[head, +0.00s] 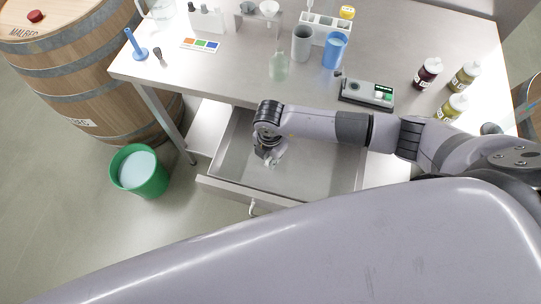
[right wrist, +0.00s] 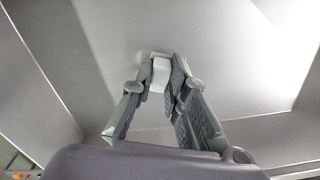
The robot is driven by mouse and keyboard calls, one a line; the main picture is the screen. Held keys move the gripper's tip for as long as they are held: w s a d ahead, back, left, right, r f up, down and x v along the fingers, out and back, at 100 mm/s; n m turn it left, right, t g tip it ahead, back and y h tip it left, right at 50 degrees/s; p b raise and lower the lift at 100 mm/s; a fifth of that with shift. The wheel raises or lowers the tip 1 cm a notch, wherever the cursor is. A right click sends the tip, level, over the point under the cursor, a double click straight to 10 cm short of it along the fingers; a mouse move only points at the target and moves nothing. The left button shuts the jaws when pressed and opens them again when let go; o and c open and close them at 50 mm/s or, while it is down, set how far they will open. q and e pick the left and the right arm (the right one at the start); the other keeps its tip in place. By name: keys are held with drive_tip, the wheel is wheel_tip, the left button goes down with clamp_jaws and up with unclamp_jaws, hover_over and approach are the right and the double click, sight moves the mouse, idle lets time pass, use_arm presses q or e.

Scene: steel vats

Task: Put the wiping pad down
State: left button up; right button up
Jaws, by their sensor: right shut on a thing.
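The wiping pad (right wrist: 160,74) is a small white block between the fingertips of my right gripper (right wrist: 163,80) in the right wrist view. The gripper is shut on it. In the head view, my right gripper (head: 269,156) points down inside the open drawer (head: 315,178) under the steel table. The pad is at most a small pale patch there, largely hidden by the gripper. The pad is close to the drawer floor; I cannot tell whether it touches. My left gripper is not in view.
The steel table (head: 235,75) holds a blue cup (head: 335,50), a grey cup (head: 302,43), a clear flask (head: 278,66), a dark meter (head: 367,94) and several bottles at right. A green bin (head: 139,172) and a barrel (head: 95,85) stand at left. The visible drawer floor is otherwise clear.

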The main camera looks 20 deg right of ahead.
sight(270, 159)
drive_tip(key=shift+f, duration=0.1)
drive_tip(key=o, duration=0.7)
drive_tip(key=shift+o, duration=0.2)
drive_tip(key=shift+r, duration=0.3)
wheel_tip(270, 159, up, 12)
drive_tip(key=b, duration=0.2)
drive_tip(key=shift+f+b, duration=0.15)
drive_tip(key=shift+b, duration=0.2)
